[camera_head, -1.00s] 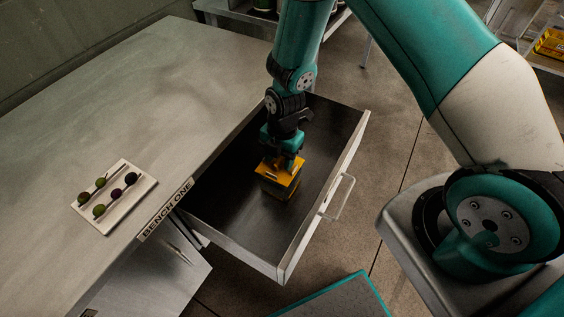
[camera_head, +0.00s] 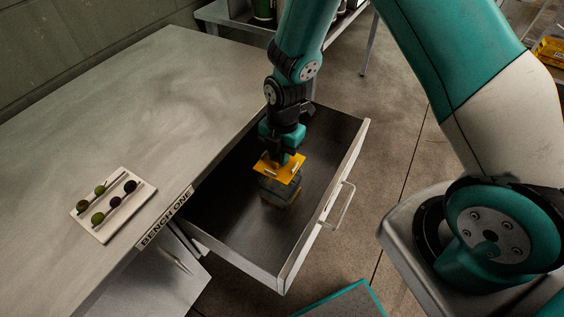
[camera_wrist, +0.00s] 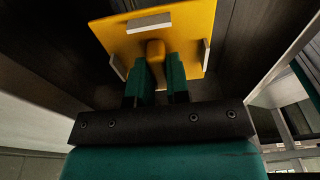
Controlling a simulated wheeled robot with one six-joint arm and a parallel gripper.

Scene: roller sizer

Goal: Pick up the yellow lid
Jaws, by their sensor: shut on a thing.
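The yellow lid (camera_head: 279,168) is a flat square plate, held above a dark box (camera_head: 281,190) in the open drawer. My gripper (camera_head: 285,158) is over the drawer, pointing down, shut on the lid's raised knob. In the wrist view, the two green fingers of my gripper (camera_wrist: 158,75) pinch the yellow knob on the lid (camera_wrist: 185,30), and pale strips show near the lid's edges. A gap shows between the lid and the box in the head view. The inside of the box is hidden beneath the lid.
The open drawer (camera_head: 228,232) extends from the bench (camera_head: 150,95), with a handle (camera_head: 338,205) on its front. A white tray (camera_head: 112,222) with several small round fruits lies on the bench. The drawer floor around the box is clear.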

